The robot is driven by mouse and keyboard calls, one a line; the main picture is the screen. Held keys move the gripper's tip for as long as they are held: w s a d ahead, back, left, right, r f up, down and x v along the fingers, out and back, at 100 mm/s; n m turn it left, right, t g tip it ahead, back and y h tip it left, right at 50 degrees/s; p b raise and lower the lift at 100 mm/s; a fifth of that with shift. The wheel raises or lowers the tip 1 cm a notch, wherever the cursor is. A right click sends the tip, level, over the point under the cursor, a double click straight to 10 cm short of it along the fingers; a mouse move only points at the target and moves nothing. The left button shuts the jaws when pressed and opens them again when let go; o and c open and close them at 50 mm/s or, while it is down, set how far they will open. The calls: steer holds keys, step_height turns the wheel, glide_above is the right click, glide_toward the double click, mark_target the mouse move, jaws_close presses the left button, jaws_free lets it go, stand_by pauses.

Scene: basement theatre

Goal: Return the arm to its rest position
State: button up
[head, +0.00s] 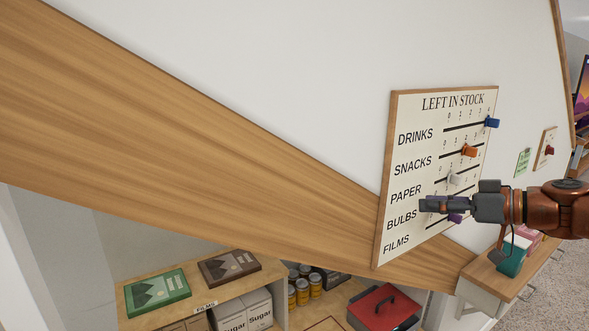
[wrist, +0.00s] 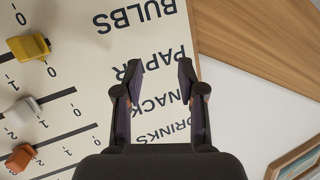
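My arm (head: 557,209) reaches in from the right edge of the head view, in front of a LEFT IN STOCK board (head: 402,108) on the wall. My gripper (head: 424,205) is in front of the board's lower rows, near the BULBS label. In the wrist view the two fingers of my gripper (wrist: 158,75) stand apart, with only the board's lettering between them. The gripper is open and empty. It covers part of the lower rows in the head view.
The board carries blue (head: 492,123), orange (head: 470,151), white (head: 456,179) and purple (head: 455,217) sliders; a yellow one (wrist: 28,46) shows in the wrist view. A shelf (head: 215,291) with boxes and cans stands below. A ledge (head: 482,272) with small boxes lies under my arm.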

steer(key=s+a+f+m+g+h, duration=0.1)
steer(key=s+a+f+g+h, duration=0.1)
steer(key=s+a+f+g, duration=0.45)
steer(key=s+a+f+g+h, duration=0.1)
steer(key=s+a+f, duration=0.3)
steer(key=s+a, duration=0.6)
steer(key=s+d+f+m+g+h, duration=0.2)
steer(key=s+f, duration=0.4)
steer(key=s, duration=0.3)
steer(key=s+d+f+m+g+h, duration=0.2)
steer(key=s+d+f+m+h, duration=0.1)
steer(key=s+f+h, duration=0.3)
steer(key=s+m, duration=0.1)
steer(key=s, duration=0.1)
steer(key=shift+s+f+m+h+p, duration=0.2)
steer(key=shift+s+m+h+p, duration=0.1)
steer(key=shift+s+p, duration=0.1)
stand_by(0.3)
